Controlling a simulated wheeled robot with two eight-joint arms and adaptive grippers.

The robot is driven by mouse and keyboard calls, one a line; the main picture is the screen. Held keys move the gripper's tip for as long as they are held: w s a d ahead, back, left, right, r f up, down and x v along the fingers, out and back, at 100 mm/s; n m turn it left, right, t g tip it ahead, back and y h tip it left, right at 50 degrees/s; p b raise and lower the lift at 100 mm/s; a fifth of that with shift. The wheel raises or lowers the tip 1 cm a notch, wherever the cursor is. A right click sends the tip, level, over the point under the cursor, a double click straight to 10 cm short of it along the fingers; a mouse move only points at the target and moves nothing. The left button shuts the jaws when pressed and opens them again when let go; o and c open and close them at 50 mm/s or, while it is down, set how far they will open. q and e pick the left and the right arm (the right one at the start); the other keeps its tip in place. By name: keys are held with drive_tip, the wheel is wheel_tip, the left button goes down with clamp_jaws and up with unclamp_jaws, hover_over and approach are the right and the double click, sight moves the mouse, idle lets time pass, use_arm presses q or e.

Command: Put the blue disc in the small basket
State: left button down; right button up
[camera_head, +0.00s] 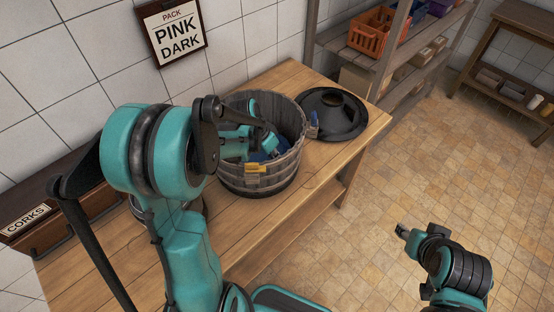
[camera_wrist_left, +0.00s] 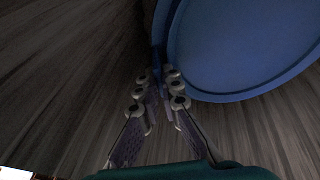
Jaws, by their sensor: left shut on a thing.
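A round, flat blue disc (camera_wrist_left: 245,45) fills the upper right of the left wrist view; in the head view, blue (camera_head: 262,156) shows low inside the slatted wooden basket (camera_head: 285,168). My left gripper (camera_wrist_left: 160,72) reaches down into this basket. Its fingers are closed on a thin blue edge beside the disc's broad face; whether this edge joins that face is hard to tell. My left forearm hides part of the basket's inside. My right gripper (camera_head: 403,230) is over the floor at the right, away from the table; its jaws are too small to read.
The wooden table (camera_head: 335,157) carries a black, dish-like thing (camera_head: 333,112) right of the basket. A round container (camera_head: 195,205) is partly hidden behind my left arm. A corks box (camera_head: 75,220) stands at left. Shelves with an orange crate (camera_head: 372,33) are behind. The right floor is clear.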

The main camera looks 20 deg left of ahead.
use_arm(q)
drive_tip(key=shift+f+b, duration=0.35)
drive_tip(key=shift+f, duration=0.1)
drive_tip(key=c, duration=1.7)
unclamp_jaws()
drive_tip(key=shift+r, duration=0.15)
drive_tip(key=shift+r+p, duration=0.3)
drive_tip(key=shift+p, duration=0.15)
drive_tip(key=p+v, duration=0.3)
drive_tip(key=v, duration=0.9)
drive_tip(key=shift+r, duration=0.2)
